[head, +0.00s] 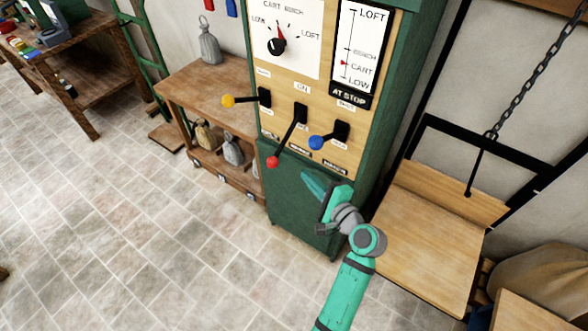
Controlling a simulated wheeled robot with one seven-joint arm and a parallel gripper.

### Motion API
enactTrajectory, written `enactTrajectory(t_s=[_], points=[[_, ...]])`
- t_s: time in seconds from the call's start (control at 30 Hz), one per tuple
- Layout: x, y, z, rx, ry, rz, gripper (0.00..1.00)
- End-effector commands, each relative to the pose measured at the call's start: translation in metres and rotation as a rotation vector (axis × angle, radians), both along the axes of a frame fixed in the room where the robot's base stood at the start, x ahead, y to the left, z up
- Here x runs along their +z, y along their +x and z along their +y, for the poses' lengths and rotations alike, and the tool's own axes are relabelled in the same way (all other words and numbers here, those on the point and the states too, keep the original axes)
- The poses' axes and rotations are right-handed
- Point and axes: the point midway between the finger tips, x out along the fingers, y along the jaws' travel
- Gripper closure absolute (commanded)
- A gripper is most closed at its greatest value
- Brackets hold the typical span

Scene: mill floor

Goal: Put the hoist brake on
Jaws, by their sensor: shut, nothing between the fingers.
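A green control cabinet (300,210) with a wooden face carries three levers. The left lever has a yellow knob (228,101) and sticks out to the left. The middle lever has a red knob (273,161) and slants down. My gripper (308,180) is shut and empty, in front of the cabinet, below the blue knob and right of the red one, apparently touching neither.
A dial (277,45) and a level gauge (358,50) reading "AT STOP", its red marker by CART, sit above the levers. A wooden platform (425,245) with a hanging chain (520,85) stands right. A bench (205,85) with weights stands left. The tiled floor at left is clear.

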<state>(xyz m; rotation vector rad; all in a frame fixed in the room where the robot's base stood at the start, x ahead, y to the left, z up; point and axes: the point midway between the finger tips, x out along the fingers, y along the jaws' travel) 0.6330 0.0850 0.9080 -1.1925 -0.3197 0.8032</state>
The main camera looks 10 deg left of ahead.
Motion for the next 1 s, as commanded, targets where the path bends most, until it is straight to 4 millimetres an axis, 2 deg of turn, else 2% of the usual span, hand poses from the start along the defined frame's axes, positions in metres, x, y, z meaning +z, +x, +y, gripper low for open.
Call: enactTrajectory(t_s=[0.63, 1.0], points=[[-0.017, 0.066, 0.070, 0.004, -0.001, 0.000, 1.00], [-0.003, 0.036, 0.084, 0.002, -0.002, -0.001, 1.00]])
